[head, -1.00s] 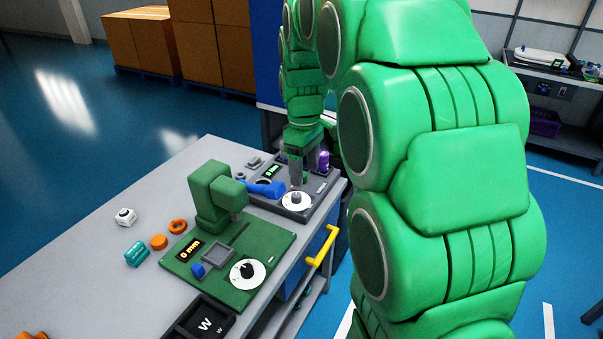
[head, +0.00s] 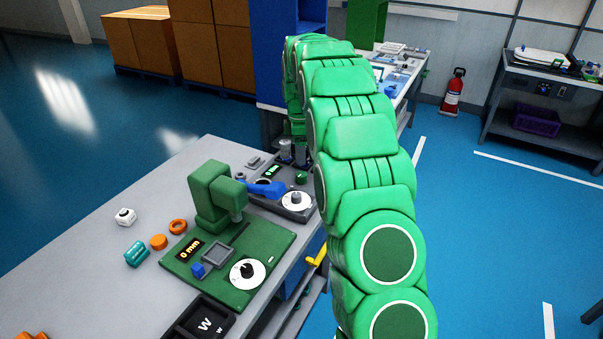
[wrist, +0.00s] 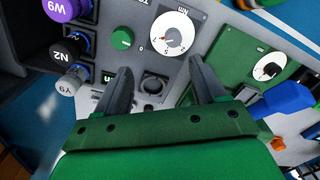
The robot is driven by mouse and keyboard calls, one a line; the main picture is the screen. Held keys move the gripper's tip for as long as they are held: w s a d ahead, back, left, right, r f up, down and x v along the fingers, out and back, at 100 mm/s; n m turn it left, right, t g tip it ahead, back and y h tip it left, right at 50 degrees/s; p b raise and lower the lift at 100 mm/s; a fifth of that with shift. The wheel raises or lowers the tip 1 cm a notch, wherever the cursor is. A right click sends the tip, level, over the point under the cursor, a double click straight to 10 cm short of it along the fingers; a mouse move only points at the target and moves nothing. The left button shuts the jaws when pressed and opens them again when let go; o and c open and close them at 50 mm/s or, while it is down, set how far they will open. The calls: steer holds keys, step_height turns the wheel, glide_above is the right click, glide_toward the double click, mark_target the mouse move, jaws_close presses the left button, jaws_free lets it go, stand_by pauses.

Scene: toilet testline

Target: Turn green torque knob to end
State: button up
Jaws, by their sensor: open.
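The small green torque knob (wrist: 122,38) sits on the dark torque panel (wrist: 205,30), beside the white Nm dial (wrist: 173,30). In the head view the knob (head: 301,177) shows near the panel's back right, behind the dial (head: 297,200). My gripper (wrist: 160,75) is open and empty. In the head view my gripper (head: 293,150) is at the panel's far side, partly hidden by my arm.
Purple (wrist: 62,8), black (wrist: 70,48) and grey (wrist: 73,82) lettered caps stand left of the knob in the wrist view.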

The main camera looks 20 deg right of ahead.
mark_target(302, 174)
steer(key=w+f+n, duration=0.1)
steer(key=w+f, duration=0.1)
steer(key=w+d+f+n, duration=0.1)
steer(key=w+f, duration=0.1)
steer(key=w+d+f+n, duration=0.1)
steer(key=w+f, duration=0.2)
steer(key=shift+d, duration=0.25)
steer(key=shift+f, duration=3.85)
steer(key=c, duration=1.1)
steer(key=shift+o, duration=0.2)
